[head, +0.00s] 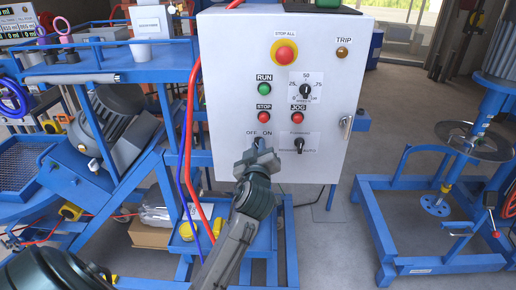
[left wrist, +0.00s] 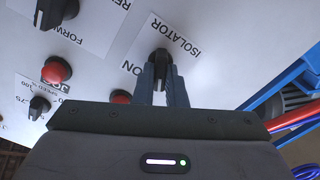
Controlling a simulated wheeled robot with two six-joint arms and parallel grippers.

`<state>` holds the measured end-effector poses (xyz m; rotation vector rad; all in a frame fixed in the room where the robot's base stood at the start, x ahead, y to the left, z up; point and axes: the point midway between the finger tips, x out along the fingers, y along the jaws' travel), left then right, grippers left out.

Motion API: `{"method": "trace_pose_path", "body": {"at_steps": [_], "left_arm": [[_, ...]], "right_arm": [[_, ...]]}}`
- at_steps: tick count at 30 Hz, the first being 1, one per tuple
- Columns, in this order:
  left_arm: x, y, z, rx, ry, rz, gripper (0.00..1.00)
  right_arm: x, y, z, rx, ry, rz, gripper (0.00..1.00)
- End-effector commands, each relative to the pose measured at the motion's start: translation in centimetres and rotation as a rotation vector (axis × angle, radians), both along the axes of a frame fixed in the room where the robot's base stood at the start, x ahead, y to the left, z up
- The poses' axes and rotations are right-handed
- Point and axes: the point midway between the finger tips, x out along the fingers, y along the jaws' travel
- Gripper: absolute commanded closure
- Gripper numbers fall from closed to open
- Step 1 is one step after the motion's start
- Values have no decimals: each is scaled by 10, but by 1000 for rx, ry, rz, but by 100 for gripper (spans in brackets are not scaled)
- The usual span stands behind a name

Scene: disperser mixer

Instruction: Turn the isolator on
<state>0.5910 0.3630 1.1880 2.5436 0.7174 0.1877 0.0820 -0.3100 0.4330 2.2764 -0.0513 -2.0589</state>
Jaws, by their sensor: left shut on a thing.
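The isolator is a black rotary knob (left wrist: 161,62) on a white label on the control box, with "ISOLATOR" and part of "ON" readable in the left wrist view. My left gripper (left wrist: 163,82) has its two fingers on either side of this knob, shut on it. In the head view my left gripper (head: 259,150) reaches up to the lower left of the white control box (head: 228,50), just below the "OFF" and "ON" marks, and hides the knob there. My right gripper is not in view.
The box also bears a red stop-all button (head: 285,53), a green run button (head: 264,88), red stop (head: 264,117) and jog (head: 298,118) buttons, a speed dial (head: 306,91) and a selector knob (head: 299,144). A blue frame with a disc (head: 472,142) stands at the right.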

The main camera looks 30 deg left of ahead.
Motion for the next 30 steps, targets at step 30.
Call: {"method": "trace_pose_path", "body": {"at_steps": [30], "left_arm": [[2, -3, 2, 802, 494, 0, 100]], "right_arm": [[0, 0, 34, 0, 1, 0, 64]]}}
